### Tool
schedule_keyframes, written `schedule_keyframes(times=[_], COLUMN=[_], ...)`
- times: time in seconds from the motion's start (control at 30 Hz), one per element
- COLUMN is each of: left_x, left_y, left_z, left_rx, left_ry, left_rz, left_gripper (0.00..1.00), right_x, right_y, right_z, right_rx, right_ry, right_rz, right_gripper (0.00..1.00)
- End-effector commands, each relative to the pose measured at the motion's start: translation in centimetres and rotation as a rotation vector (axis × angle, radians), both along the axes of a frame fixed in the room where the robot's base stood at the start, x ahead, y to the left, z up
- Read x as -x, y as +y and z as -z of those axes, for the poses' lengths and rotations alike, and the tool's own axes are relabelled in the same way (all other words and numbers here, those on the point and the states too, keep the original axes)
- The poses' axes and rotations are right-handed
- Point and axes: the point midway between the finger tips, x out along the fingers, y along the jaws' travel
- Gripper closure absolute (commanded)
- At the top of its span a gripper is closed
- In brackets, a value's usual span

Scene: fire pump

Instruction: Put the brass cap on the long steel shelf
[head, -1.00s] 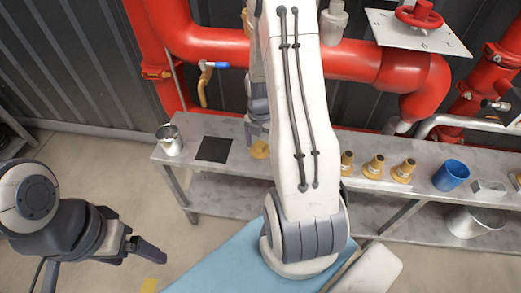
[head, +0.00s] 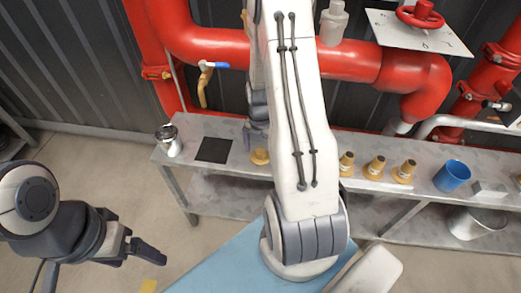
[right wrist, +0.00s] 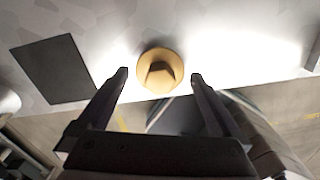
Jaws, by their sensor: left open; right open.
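The brass cap (head: 260,156) sits on the long steel shelf (head: 330,187), just right of a black square. In the right wrist view the brass cap (right wrist: 160,70) is a round golden disc with a raised block in its middle, resting on the grey shelf top (right wrist: 225,30). My right gripper (right wrist: 160,76) is open around the near side of the cap, one finger on each side, with gaps between. In the head view my right arm hides most of that gripper. My left gripper (head: 148,250) is open and empty, over the floor left of the shelf.
A metal cup (head: 169,141) stands at the shelf's left end, beside the black square (head: 213,149). Several brass nozzles (head: 375,168), a blue cup (head: 452,176) and a grey block (head: 489,190) stand further right. Red pipes (head: 300,58) run behind the shelf.

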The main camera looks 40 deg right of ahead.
Motion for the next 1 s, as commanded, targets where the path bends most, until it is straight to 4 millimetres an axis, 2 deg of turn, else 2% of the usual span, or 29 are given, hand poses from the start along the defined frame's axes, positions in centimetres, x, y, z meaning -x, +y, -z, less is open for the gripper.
schedule_keyframes(times=[0.3,0.5,0.7,1.0], left_x=[0.0,0.0,0.0,0.0], left_y=[0.0,0.0,0.0,0.0], left_z=[-1.5,-2.0,-2.2,-2.1], left_rx=[0.0,0.0,0.0,0.0], left_ry=[0.0,0.0,0.0,0.0], left_rz=[0.0,0.0,0.0,0.0], left_gripper=[0.14,0.14,0.14,0.14], right_x=[-0.1,-0.1,-0.1,0.0], right_y=[-0.1,-0.1,0.0,0.0], right_z=[-7.0,-10.2,-11.4,-11.4], right_rx=[0.004,0.002,0.001,0.0], right_ry=[-0.006,-0.004,-0.002,-0.001], right_rz=[0.0,0.0,0.0,0.0], right_gripper=[0.0,0.0,0.0,0.0])
